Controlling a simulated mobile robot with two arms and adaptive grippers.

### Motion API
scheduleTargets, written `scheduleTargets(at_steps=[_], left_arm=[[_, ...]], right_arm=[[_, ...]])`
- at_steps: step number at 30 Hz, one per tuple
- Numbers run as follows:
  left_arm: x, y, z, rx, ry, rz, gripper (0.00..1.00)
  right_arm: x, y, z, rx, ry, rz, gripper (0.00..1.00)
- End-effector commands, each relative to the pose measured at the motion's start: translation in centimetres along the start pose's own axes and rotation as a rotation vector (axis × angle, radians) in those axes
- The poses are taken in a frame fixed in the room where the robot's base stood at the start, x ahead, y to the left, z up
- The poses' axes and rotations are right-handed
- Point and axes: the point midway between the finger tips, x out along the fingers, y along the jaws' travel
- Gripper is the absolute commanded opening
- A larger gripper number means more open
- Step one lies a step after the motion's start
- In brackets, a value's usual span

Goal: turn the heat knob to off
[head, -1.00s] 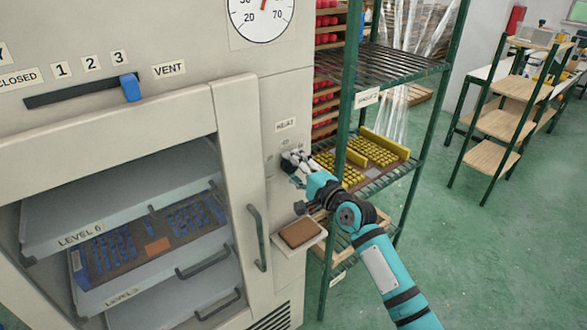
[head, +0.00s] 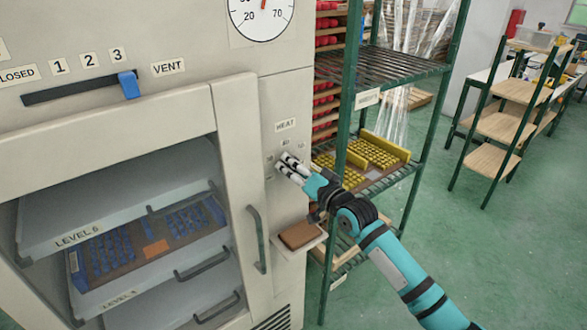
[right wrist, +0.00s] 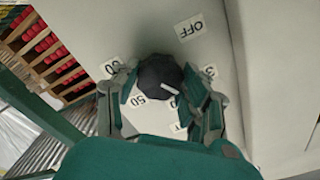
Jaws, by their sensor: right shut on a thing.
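The heat knob (right wrist: 158,70) is dark and round, on the pale cabinet front in the right wrist view. Its white pointer mark faces the lower right of that picture, away from the OFF label (right wrist: 190,28) at the upper right. My right gripper (right wrist: 162,88) is shut on the knob, one finger on each side. In the head view my right gripper (head: 285,163) is at the panel below the HEAT label (head: 286,125) and hides the knob. My left gripper is not in view.
The cabinet's door handle (head: 257,238) is left of my right arm. A small ledge with a brown pad (head: 302,235) is just below. A green-post rack (head: 345,150) with yellow pieces stands close on the right. Open green floor lies beyond.

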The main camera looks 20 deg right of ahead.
Motion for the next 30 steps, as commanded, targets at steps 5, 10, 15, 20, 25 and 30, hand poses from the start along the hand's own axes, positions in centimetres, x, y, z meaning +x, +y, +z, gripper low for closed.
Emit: scheduleTargets(at_steps=[5,10,15,20,25,30], left_arm=[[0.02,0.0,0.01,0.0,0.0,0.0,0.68],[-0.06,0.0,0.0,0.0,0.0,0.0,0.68],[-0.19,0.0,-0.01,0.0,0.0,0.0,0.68],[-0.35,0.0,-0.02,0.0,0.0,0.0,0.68],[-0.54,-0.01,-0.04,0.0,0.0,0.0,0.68],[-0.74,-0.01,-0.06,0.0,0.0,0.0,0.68]], right_arm=[[-0.01,0.15,0.23,-0.171,-0.006,0.003,0.12],[-0.02,0.19,0.25,-0.331,-0.007,0.003,0.12],[-0.03,0.22,0.24,-0.493,-0.008,0.003,0.12],[-0.02,0.21,0.22,-0.645,-0.008,0.003,0.12],[-0.03,0.24,0.21,-0.806,-0.008,0.003,0.12],[-0.04,0.26,0.2,-0.967,-0.008,0.002,0.12]])
